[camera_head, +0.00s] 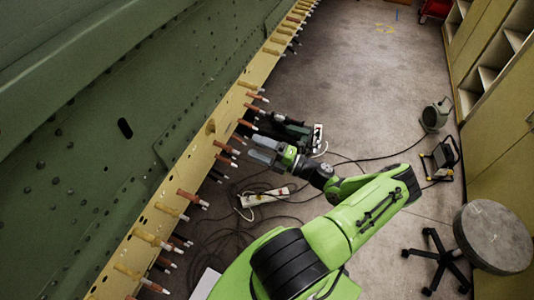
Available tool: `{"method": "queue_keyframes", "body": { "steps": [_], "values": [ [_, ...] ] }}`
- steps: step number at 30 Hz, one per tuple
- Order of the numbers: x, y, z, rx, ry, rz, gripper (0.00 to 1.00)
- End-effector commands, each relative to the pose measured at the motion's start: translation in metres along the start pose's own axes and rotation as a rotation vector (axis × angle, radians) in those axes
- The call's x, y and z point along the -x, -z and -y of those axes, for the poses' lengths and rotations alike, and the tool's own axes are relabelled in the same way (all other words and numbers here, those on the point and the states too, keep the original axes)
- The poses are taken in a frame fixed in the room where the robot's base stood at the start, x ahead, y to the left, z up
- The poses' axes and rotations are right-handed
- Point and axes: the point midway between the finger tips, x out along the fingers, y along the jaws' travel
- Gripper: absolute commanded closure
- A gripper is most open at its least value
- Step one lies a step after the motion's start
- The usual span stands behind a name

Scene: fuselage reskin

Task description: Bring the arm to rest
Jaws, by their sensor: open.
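My green arm reaches up from the bottom of the head view, bends near the right and points back left. My gripper (262,149) is at its end, with two grey fingers apart and nothing seen between them. It is just right of the yellow edge strip (222,128) of the green fuselage panel (85,120), close to the copper-coloured pins in that strip. I cannot tell whether the fingertips touch a pin.
A power strip (265,196) and loose cables lie on the floor below the gripper. A round stool (493,236), a work lamp (440,160) and a grey device (436,115) stand at right. Shelving (490,75) lines the right side.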

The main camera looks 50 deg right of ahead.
Motion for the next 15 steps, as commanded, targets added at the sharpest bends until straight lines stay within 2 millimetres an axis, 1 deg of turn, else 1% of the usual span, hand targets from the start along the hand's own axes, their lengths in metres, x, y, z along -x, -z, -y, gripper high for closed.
{"method": "queue_keyframes", "body": {
  "steps": [1, 3, 6, 15],
  "values": [
    [0.012, -0.001, 0.002, 0.002, 0.002, 0.004, 0.28],
    [0.023, -0.001, 0.002, 0.002, 0.000, 0.003, 0.28],
    [0.031, 0.000, 0.001, 0.000, 0.000, 0.001, 0.28],
    [0.033, 0.000, 0.000, 0.000, 0.000, 0.000, 0.28]
  ]
}}
